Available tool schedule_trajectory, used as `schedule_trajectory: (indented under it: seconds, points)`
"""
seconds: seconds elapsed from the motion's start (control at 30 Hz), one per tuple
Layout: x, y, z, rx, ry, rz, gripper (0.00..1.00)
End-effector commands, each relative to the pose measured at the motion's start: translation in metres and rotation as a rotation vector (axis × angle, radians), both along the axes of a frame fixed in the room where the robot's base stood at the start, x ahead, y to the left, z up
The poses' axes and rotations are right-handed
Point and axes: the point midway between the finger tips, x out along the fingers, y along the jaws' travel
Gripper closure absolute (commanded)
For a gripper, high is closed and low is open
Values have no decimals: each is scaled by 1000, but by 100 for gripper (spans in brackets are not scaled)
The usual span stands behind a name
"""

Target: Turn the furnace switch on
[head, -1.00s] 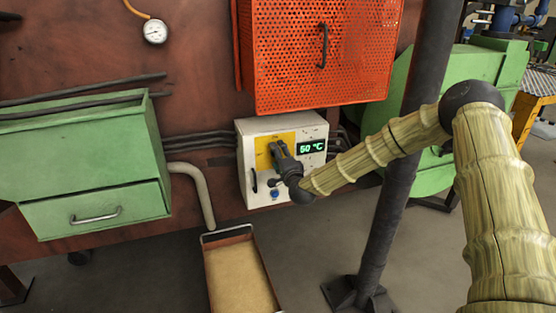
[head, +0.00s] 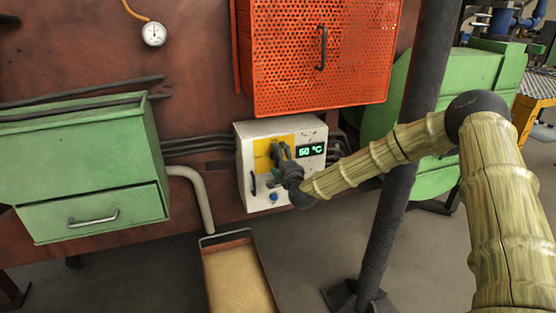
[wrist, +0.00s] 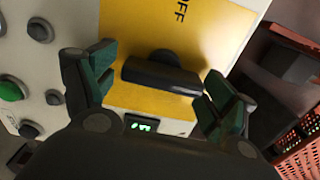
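The furnace control box (head: 245,150) is white with a yellow plate (head: 262,155) and a green display (head: 311,150) that reads 50 °C. The black switch handle (wrist: 162,76) lies crosswise on the yellow plate (wrist: 205,35) in the wrist view, near printed letters ending in "FF". My gripper (wrist: 155,85) is open, with one green-padded finger on each side of the handle and gaps visible at both ends. In the head view my gripper (head: 283,158) is in front of the plate and hides most of the switch.
A perforated orange guard (head: 320,55) hangs just above the box. A dark post (head: 390,200) stands right of it, behind my arm. A green cabinet (head: 90,170) is at left, and a tray (head: 237,275) sits below. Several buttons (wrist: 12,90) flank the plate.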

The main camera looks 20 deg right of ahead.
Motion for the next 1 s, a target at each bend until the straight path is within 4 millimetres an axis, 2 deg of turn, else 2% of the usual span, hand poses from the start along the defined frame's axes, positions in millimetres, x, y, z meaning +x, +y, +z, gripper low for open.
schedule_trajectory:
  seconds: [0.33,0.47,1.0]
  points:
    - [-1,2,1,0,0,3,11]
    - [-9,2,1,0,0,3,11]
    - [-98,-2,0,1,0,3,11]
